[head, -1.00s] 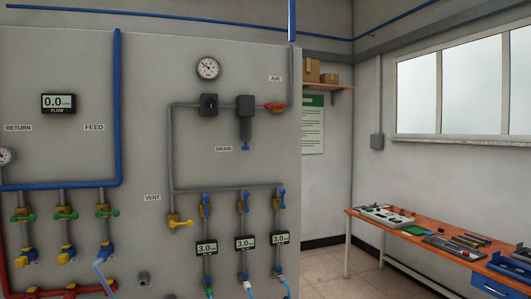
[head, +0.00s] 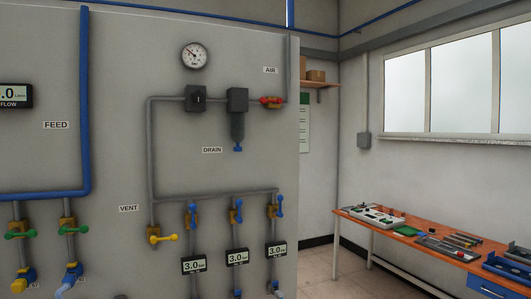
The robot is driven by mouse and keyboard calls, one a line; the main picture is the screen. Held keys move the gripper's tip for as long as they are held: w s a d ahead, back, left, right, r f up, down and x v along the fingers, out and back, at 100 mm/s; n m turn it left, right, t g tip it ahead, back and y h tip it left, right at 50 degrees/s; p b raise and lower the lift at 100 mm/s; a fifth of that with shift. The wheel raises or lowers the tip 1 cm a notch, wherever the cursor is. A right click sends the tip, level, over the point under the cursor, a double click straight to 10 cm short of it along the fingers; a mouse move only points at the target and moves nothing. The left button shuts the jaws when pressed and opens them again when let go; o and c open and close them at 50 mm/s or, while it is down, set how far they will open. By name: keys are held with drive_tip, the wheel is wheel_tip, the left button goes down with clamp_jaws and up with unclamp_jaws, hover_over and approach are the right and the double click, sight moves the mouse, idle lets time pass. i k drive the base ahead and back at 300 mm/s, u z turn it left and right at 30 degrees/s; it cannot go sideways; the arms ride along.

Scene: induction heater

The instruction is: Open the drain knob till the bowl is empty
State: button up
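The drain knob (head: 238,149) is a small blue piece at the bottom of the dark filter bowl (head: 237,125). It sits just right of the DRAIN label (head: 212,150) on the grey panel. The bowl hangs under a dark square body (head: 237,100) on the air pipe. It looks dark, and I cannot tell how much liquid is inside. My gripper is not in view.
A round gauge (head: 194,56) and a black regulator (head: 196,98) are left of the bowl. A red-handled AIR valve (head: 271,101) is to its right. Below are a yellow VENT valve (head: 162,239) and several displays. An orange workbench (head: 350,212) stands at the right.

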sight(238, 148)
drive_tip(key=i, duration=0.85)
drive_tip(key=u, duration=2.15)
